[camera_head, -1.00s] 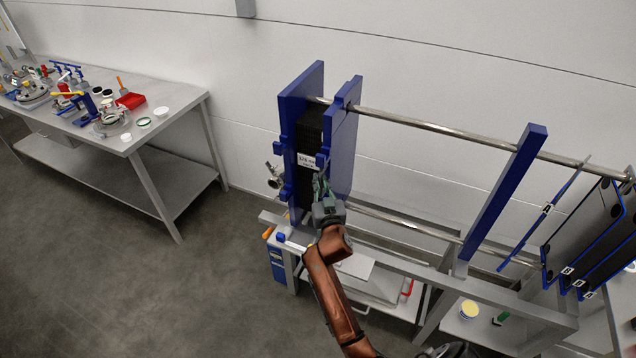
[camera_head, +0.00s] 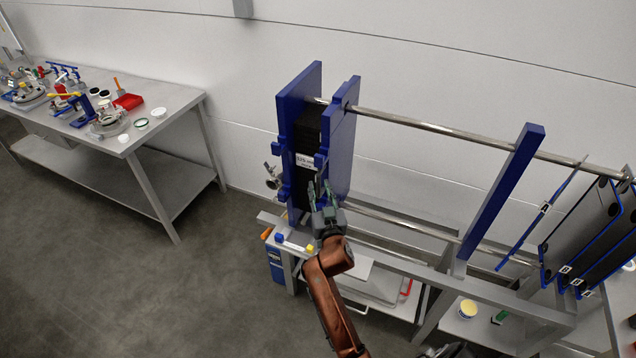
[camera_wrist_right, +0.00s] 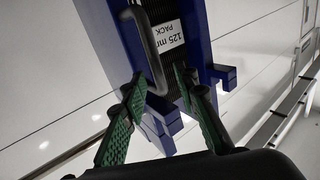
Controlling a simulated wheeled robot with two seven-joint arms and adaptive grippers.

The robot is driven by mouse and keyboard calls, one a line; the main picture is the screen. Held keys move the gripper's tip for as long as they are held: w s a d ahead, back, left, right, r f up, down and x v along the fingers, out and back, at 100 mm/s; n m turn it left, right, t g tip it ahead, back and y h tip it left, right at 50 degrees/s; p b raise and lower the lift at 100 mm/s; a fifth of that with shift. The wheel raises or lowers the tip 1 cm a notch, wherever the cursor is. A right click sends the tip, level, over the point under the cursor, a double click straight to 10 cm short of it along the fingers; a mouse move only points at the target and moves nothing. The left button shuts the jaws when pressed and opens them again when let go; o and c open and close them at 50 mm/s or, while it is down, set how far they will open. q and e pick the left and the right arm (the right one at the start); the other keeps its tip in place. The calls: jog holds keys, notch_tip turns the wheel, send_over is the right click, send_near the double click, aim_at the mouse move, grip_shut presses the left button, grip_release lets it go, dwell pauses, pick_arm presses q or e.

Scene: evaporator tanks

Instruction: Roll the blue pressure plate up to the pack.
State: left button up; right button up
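The blue pressure plate (camera_head: 344,140) hangs upright on the rails, at the right side of the black pack (camera_head: 307,130). I see no clear gap between plate and pack. The pack carries a white label that shows as "125 mm PACK" in the wrist view (camera_wrist_right: 168,36). A dark bar handle (camera_wrist_right: 146,45) stands out beside the pack, on the plate side. My right gripper (camera_head: 318,188) is in front of the pack's lower part. Its green-padded fingers (camera_wrist_right: 160,84) are apart, with one tip close to the handle's lower end. My left gripper is out of view.
A blue fixed plate (camera_head: 297,105) stands left of the pack. A steel rail (camera_head: 430,130) runs right to a slanted blue post (camera_head: 503,195) and several hanging plates (camera_head: 590,235). The rail stretch between is clear. A cluttered workbench (camera_head: 170,92) stands at left.

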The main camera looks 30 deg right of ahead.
jog(key=v, duration=0.3)
jog(key=shift+s+a, duration=0.1)
jog(key=shift+s, duration=0.3)
jog(key=a+f+n+g+y, duration=0.2)
jog(key=f, duration=1.1)
jog(key=a+f+n+g+y, duration=0.1)
jog(key=a+f+y, duration=0.15)
jog(key=f, duration=1.05)
jog(key=s+a+f+n+g, duration=0.15)
jog(key=s+f, duration=0.35)
jog(key=f, duration=0.6)
jog(key=s+a+f+g, duration=0.1)
jog(key=s+f+g, duration=0.3)
jog(key=f, duration=0.6)
jog(key=s+f+g+y, duration=0.2)
jog(key=s+f+g, duration=0.1)
jog(key=s+f, duration=1.5)
jog(key=s+d+f+g, duration=0.1)
jog(key=s+f, duration=0.2)
jog(key=s, duration=0.7)
jog(key=s+f+g, duration=0.2)
jog(key=s+f, duration=0.1)
jog(key=s, duration=0.7)
jog(key=s+d+f+n+g, duration=0.1)
jog(key=s+f, duration=0.2)
jog(key=s, duration=0.7)
jog(key=shift+d+f, duration=0.3)
jog(key=shift+d, duration=0.1)
